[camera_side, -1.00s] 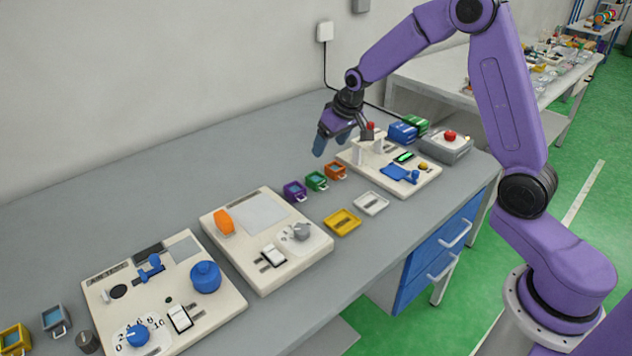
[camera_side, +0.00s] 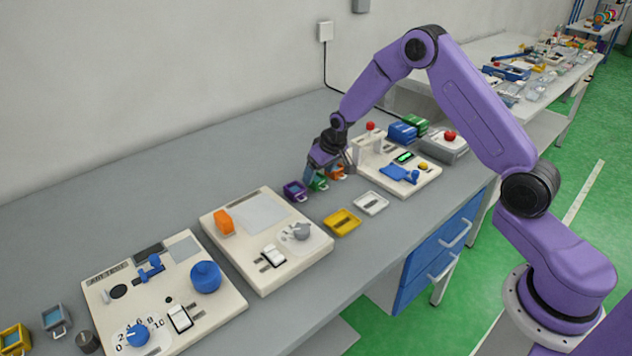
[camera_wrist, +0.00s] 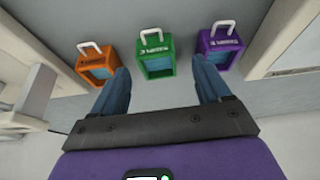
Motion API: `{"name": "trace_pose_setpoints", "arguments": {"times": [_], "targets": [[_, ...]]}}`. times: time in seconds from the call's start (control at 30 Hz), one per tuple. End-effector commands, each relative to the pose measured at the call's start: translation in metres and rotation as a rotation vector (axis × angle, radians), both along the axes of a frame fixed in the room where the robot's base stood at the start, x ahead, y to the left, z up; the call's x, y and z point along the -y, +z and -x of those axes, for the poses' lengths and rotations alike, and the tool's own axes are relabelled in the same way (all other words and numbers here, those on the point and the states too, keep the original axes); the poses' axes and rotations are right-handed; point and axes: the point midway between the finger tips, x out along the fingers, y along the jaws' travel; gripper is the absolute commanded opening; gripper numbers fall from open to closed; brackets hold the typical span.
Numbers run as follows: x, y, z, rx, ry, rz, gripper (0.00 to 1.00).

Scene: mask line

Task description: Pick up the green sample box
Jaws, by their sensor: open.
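The green sample box (camera_wrist: 156,53) stands on the bench between an orange box (camera_wrist: 94,63) and a purple box (camera_wrist: 222,46), each with a wire handle. My gripper (camera_wrist: 163,80) is open, its blue fingers on either side of the green box in the wrist view, with gaps to it. I cannot tell whether the fingertips are down at the box's height. In the side view my gripper (camera_side: 327,178) is low over the row and partly covers the green box (camera_side: 317,184). The purple box (camera_side: 295,191) shows at left and the orange box (camera_side: 337,172) is partly hidden behind the fingers.
A yellow tray (camera_side: 342,223) and a white tray (camera_side: 371,203) lie in front of the row. A cream panel (camera_side: 265,275) with controls is at left, and another panel (camera_side: 425,180) is at right. The bench behind the row is clear.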

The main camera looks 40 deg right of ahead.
Motion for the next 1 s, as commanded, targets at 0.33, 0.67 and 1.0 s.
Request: {"name": "trace_pose_setpoints", "arguments": {"times": [0.33, 0.67, 1.0], "targets": [[0.002, -0.03, -0.012, 0.0, 0.0, 0.0, 0.77], [0.002, -0.03, -0.012, 0.001, 0.0, 0.0, 0.44], [0.002, -0.03, -0.012, 0.001, 0.0, 0.0, 0.2]]}}
